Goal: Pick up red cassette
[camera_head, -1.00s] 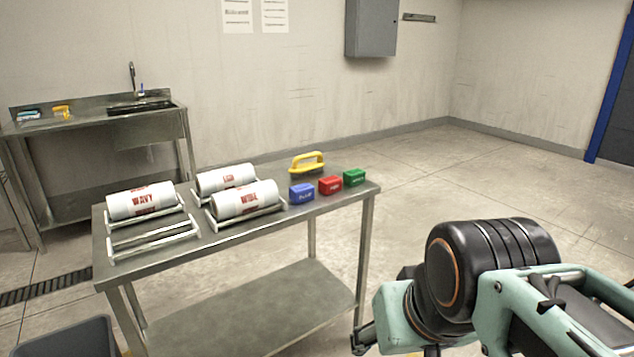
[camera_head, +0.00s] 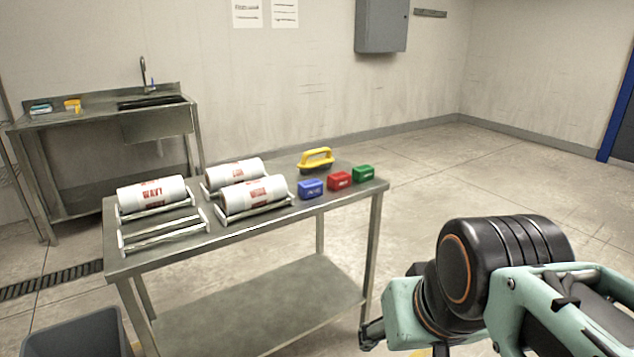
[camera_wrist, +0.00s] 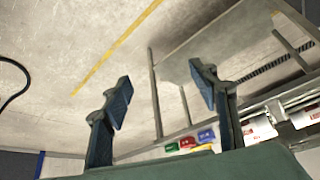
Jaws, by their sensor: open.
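The red cassette (camera_head: 339,180) is a small block on the right end of the steel table, between a blue cassette (camera_head: 311,188) and a green cassette (camera_head: 363,173). In the wrist view the red cassette (camera_wrist: 187,142) shows small and far off, beyond the fingers. My gripper (camera_wrist: 165,90) is open and empty, its two fingers well apart. In the head view only part of my arm shows at the lower right, in front of the table and apart from it.
The steel table (camera_head: 230,238) also bears white labelled rolls (camera_head: 151,194) on wire racks and a yellow-handled tool (camera_head: 316,159) behind the cassettes. A grey bin (camera_head: 80,338) stands at the lower left. A sink bench (camera_head: 155,125) is at the back left. Open floor lies right of the table.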

